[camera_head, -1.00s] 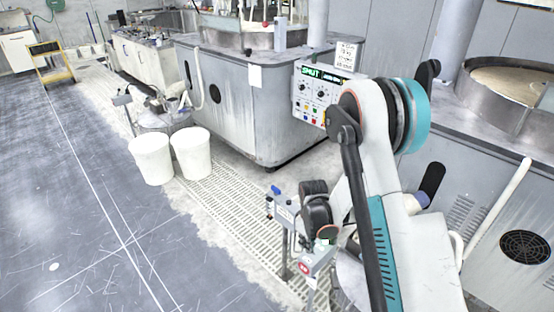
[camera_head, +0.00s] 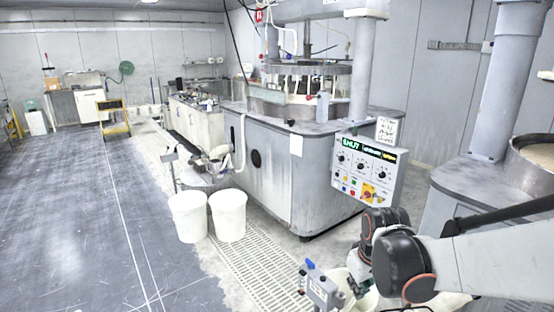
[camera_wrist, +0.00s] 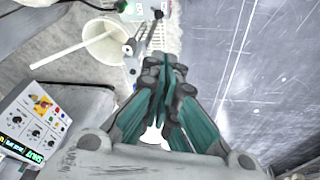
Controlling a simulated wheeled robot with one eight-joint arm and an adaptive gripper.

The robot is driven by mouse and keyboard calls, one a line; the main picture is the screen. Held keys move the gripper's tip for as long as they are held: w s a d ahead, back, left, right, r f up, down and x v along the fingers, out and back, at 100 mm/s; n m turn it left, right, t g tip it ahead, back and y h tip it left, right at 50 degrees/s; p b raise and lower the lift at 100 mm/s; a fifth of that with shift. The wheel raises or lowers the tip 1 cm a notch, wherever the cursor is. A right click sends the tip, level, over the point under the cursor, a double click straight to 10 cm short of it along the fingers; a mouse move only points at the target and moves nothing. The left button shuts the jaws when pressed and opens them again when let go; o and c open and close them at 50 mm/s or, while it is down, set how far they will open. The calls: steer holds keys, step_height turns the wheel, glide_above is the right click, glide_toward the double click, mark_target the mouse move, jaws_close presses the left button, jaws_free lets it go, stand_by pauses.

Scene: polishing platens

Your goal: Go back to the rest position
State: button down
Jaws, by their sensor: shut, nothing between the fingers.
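My gripper (camera_wrist: 166,62) fills the middle of the wrist view, its teal and grey fingers brought together with nothing between them. In the head view it shows small and dark below my wrist (camera_head: 357,288), at the lower right. It hangs beside a white bucket, close to a small grey stand box with a blue knob. From these views I cannot tell whether it touches either of them.
The control panel (camera_head: 367,170) stands by the grey polishing machine (camera_head: 270,180). Two white buckets (camera_head: 188,217) stand left of it. Another bucket (camera_wrist: 106,42) with a white pipe shows in the wrist view. The dark floor (camera_head: 80,200) at left is clear.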

steer(key=s+r+m+t, duration=0.2)
steer(key=s+r, duration=0.3)
steer(key=s, duration=0.3)
steer(key=s+r+m+t, duration=0.1)
steer(key=s+r, duration=0.4)
steer(key=s, duration=0.4)
steer(key=shift+m+t, duration=0.4)
